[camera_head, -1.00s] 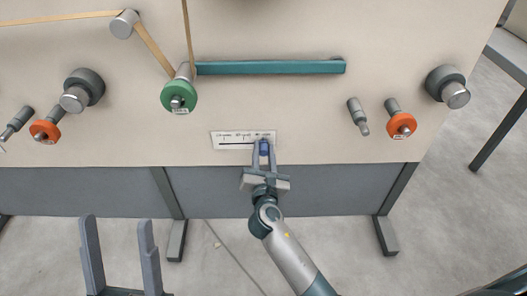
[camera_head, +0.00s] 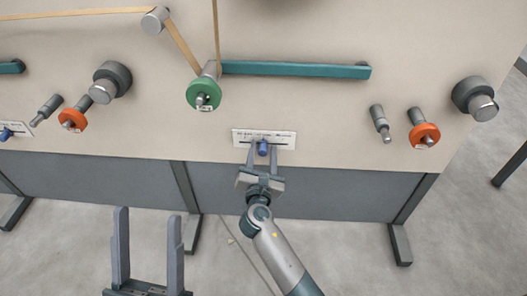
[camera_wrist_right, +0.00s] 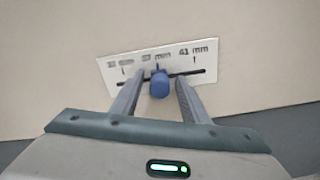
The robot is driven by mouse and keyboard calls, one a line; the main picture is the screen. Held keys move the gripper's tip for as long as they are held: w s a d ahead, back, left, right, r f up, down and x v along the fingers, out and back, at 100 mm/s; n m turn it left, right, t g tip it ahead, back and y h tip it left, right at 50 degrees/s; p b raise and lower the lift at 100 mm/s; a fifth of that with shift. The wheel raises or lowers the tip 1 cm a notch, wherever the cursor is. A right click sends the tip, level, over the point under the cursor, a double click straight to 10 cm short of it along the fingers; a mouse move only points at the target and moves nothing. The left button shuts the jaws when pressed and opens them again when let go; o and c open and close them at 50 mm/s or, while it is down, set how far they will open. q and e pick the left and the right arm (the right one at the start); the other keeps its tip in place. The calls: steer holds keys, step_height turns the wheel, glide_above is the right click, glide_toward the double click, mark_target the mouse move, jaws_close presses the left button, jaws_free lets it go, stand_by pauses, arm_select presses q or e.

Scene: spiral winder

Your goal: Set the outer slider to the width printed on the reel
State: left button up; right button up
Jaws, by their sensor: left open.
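The slider's blue knob (camera_head: 263,148) stands near the middle of a white scale plate (camera_head: 285,139). In the right wrist view the knob (camera_wrist_right: 159,84) sits below the middle width mark of the plate (camera_wrist_right: 208,58). The right-hand mark reads 41 mm; the other numbers are unclear. My right gripper (camera_wrist_right: 160,77) has one finger on each side of the knob, with gaps, so it is open; it also shows in the head view (camera_head: 263,152). A green reel (camera_head: 204,94) carries a small unreadable label. My left gripper (camera_head: 148,214) is open and empty in front of the panel.
A teal bar (camera_head: 300,69) runs above the plate. Orange-ringed spindles (camera_head: 423,135) and (camera_head: 73,120) stick out at both sides, near grey knobs (camera_head: 474,98) and (camera_head: 110,82). A second plate with a blue knob (camera_head: 6,134) is at the far left.

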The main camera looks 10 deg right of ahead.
steer(key=shift+s+a, duration=0.1)
steer(key=shift+s, duration=0.3)
arm_select(q)
steer(key=f+g, duration=0.1)
steer(key=d+f+g+p, duration=0.2)
steer(key=f, duration=0.1)
steer(key=shift+s+d+f, duration=0.1)
steer(key=shift+s+d, duration=0.05)
steer(key=shift+d, duration=0.1)
arm_select(e)
steer(key=v, duration=1.6)
steer(key=shift+s, duration=0.25)
arm_select(q)
steer(key=shift+a+r+y, duration=0.1)
steer(key=shift+r+y, duration=0.15)
steer(key=shift+y, duration=0.05)
arm_select(e)
steer(key=shift+a, duration=0.1)
arm_select(q)
steer(key=shift+f, duration=0.1)
